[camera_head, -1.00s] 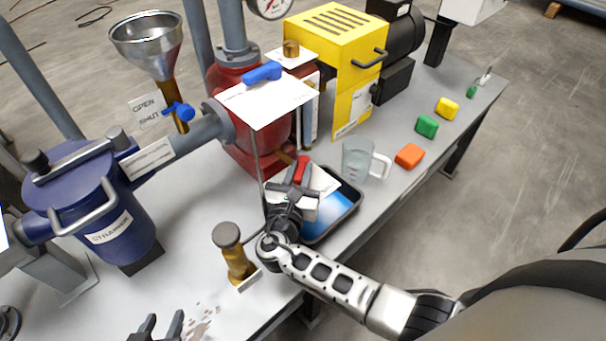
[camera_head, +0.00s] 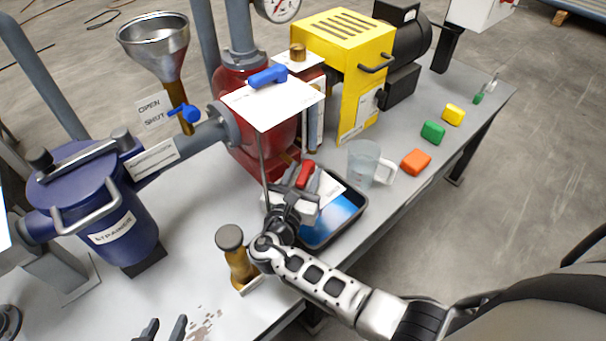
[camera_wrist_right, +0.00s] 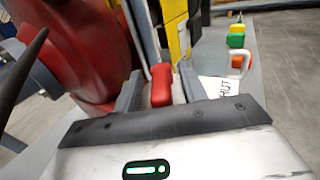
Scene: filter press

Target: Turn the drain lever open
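The drain lever (camera_head: 305,174) is a short red handle low at the front of the red pump body (camera_head: 262,150). My right gripper (camera_head: 297,185) is around it, and the lever also shows upright between the two fingers in the right wrist view (camera_wrist_right: 161,85). Narrow gaps seem to show between lever and fingers, so it looks open around the lever, not clamped. A white plate reading "SHUT" (camera_wrist_right: 222,90) lies right of the fingers. My left gripper (camera_head: 163,330) is open and empty at the bottom edge, partly cut off.
A black-rimmed tray (camera_head: 347,217) with a blue inside lies under the right gripper. A clear jug (camera_head: 362,163) stands right of it. A brass post with a dark knob (camera_head: 236,258) stands close to my right wrist. The blue strainer (camera_head: 105,205) is at left.

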